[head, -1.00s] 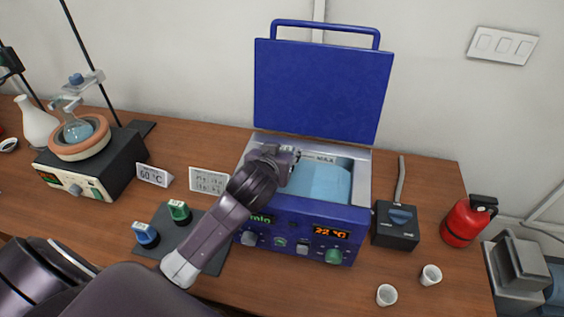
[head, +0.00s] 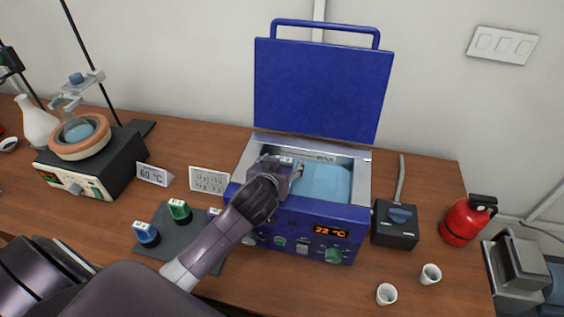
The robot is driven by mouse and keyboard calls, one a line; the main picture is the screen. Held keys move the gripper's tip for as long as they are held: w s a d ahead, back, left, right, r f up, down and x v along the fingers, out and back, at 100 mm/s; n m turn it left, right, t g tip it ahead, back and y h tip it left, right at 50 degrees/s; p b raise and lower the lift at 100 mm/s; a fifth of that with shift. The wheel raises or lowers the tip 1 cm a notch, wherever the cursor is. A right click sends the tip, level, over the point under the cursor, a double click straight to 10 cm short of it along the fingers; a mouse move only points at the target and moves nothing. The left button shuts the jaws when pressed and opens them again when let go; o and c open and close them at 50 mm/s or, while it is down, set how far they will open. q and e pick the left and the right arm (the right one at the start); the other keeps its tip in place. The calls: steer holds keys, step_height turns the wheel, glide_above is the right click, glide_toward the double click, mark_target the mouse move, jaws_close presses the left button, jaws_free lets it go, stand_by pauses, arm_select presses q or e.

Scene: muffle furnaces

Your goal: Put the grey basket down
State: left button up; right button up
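My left gripper (head: 292,172) is over the left part of the open blue water bath (head: 360,218), near the rim. Its wrist and body cover much of what lies under it. The fingers are small and partly hidden, so I cannot tell whether they are open or shut. I cannot make out a grey basket clearly; some grey parts (head: 286,161) show at the gripper, but I cannot tell what they belong to. Light blue water (head: 326,181) shows in the bath to the right of the gripper. My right gripper is not in view.
The bath's raised blue lid (head: 322,88) stands behind it. A black control box (head: 396,226), red extinguisher (head: 464,222) and two white cups (head: 386,294) (head: 430,274) are to the right. Colour-capped items (head: 146,234) on a dark mat and a heating mantle (head: 80,137) are left.

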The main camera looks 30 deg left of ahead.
arm_select(q)
steer(key=shift+r, duration=0.2)
steer(key=shift+s+d, duration=0.1)
steer(key=shift+s, duration=0.1)
steer(key=b+v, duration=0.1)
steer(key=v, duration=0.9)
steer(key=shift+s, duration=0.2)
steer(key=shift+s+d+r, duration=0.15)
steer(key=shift+s+r, duration=0.2)
steer(key=shift+s, duration=0.1)
